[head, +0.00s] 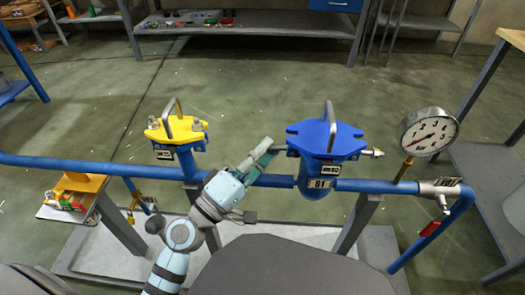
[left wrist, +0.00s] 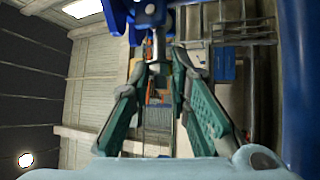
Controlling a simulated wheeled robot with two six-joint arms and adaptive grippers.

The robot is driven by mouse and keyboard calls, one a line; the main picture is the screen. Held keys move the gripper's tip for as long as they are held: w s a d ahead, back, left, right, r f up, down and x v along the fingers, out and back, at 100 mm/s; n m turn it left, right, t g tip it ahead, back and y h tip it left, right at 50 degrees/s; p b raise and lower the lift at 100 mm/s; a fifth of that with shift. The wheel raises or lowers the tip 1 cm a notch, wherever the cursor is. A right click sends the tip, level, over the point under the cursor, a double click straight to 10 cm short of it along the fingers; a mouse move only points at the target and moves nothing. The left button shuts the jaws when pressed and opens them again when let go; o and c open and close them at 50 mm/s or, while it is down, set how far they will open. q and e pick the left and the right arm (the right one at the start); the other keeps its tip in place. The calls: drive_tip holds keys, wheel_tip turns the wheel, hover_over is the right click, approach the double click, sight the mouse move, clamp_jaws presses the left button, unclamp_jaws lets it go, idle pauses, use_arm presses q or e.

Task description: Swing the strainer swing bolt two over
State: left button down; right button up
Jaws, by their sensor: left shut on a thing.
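The blue strainer (head: 314,146) labelled S1 stands on the blue pipe, with its blue lid (head: 342,140) and a grey loop handle (head: 328,122) on top. One silver swing bolt (head: 371,152) sticks out sideways from the strainer's right side. My left gripper (head: 268,150) is at the strainer's left side, shut on another swing bolt, which is mostly hidden by the fingers in the head view. In the left wrist view, the green-padded fingers (left wrist: 159,72) close around the grey bolt shaft (left wrist: 158,45) below blue metal. My right gripper is not in view.
A yellow-lidded strainer (head: 175,132) with upright bolts stands to the left on the same pipe (head: 80,164). A pressure gauge (head: 429,131) and a valve (head: 440,188) are at the right. Open floor lies behind.

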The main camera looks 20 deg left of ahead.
use_arm(q)
drive_tip(key=c, duration=1.7)
unclamp_jaws()
drive_tip(key=shift+r, duration=0.1)
drive_tip(key=v, duration=0.7)
drive_tip(key=shift+s+a, duration=0.1)
drive_tip(key=shift+s, duration=0.15)
